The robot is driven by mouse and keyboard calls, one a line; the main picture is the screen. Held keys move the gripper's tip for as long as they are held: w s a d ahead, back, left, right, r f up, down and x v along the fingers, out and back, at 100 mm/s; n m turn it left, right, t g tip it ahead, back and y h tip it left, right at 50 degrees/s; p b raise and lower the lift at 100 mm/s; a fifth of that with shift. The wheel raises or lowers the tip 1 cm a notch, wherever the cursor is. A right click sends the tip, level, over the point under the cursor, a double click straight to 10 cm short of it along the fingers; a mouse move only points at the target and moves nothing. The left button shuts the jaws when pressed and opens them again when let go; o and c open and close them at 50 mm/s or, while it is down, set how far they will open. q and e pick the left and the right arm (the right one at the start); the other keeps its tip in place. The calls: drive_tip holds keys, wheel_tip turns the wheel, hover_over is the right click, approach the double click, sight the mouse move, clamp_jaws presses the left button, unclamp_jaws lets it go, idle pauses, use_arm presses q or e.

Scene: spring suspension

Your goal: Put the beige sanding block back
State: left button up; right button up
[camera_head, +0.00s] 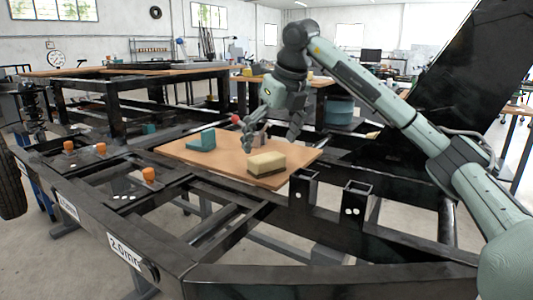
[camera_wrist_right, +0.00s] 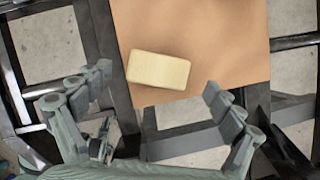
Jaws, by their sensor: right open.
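The beige sanding block (camera_head: 266,163) lies on the brown board (camera_head: 178,147), near its front right edge. It has a pale upper part and a darker underside. In the right wrist view the whole block (camera_wrist_right: 158,70) shows near the board's edge. My right gripper (camera_head: 271,140) is open and empty, above and behind the block in the head view. In the wrist view its two fingers (camera_wrist_right: 158,84) are spread to either side of the block, apart from it. My left gripper is not in view.
The board lies across a black metal frame (camera_head: 225,272) with open gaps. A teal angled piece (camera_head: 203,141) stands at the board's left. A red-topped item (camera_head: 235,118) is behind the gripper. Orange knobs (camera_head: 148,174) sit on the frame at left.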

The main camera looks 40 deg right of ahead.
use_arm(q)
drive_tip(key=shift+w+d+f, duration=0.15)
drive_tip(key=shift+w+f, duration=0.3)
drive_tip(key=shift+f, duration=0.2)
use_arm(e)
drive_tip(key=v, duration=0.7)
drive_tip(key=shift+r, duration=0.25)
drive_tip(key=shift+s, duration=0.1)
